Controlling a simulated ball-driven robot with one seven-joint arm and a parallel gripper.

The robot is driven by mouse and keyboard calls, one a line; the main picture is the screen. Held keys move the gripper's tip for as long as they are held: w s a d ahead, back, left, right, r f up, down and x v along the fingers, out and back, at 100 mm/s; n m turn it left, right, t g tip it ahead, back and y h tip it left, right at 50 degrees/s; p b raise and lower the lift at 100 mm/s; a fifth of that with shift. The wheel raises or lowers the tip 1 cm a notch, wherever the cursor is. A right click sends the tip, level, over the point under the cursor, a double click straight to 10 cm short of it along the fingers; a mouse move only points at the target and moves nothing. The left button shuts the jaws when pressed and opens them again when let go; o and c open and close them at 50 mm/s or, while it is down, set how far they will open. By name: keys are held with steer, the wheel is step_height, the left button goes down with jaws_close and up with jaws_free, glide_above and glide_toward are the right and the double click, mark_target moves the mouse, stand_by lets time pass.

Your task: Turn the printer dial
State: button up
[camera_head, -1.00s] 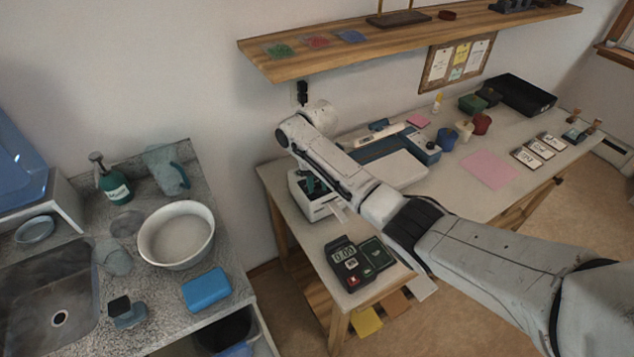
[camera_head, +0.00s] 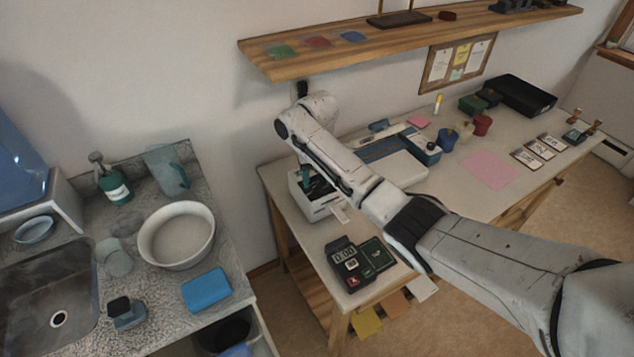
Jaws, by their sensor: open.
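The printer (camera_head: 322,207) is a small white box with a dark top, at the left end of the long table. A paper slip (camera_head: 340,215) shows at its front. My arm reaches over the table from the lower right and bends down at the wrist above the printer. My gripper (camera_head: 307,178) points down at the printer's dark top; only a small teal part of it shows beside my wrist. It appears open, with nothing seen in it. I cannot make out the dial, nor whether the gripper touches the printer.
A black device with a display (camera_head: 346,261) stands in front of the printer. A blue and white machine (camera_head: 397,163) is behind my forearm. A wooden shelf (camera_head: 400,40) hangs above. A counter with a white basin (camera_head: 176,234) is at left, across a gap.

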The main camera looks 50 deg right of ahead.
mark_target(317, 186)
step_height(317, 186, up, 8)
steer(key=b, duration=0.1)
steer(key=shift+r, duration=0.2)
stand_by(0.5)
steer(key=s+a+f+m+t+y, duration=0.1)
steer(key=s+a+f+m, duration=0.55)
steer(key=a, duration=0.25)
steer(key=s+a+f+m+y, duration=0.1)
steer(key=s+a+f+m, duration=0.5)
steer(key=a, duration=0.4)
steer(key=s+d+f+m+h, duration=0.1)
steer(key=s+m, duration=0.8)
steer(key=s, duration=0.2)
steer(key=s+f+m+h, duration=0.1)
steer(key=s+f+m, duration=0.1)
steer(key=s+m, duration=0.6)
steer(key=s+b, duration=0.1)
steer(key=s, duration=0.2)
steer(key=shift+d+m, duration=0.35)
steer(key=shift+d, duration=0.05)
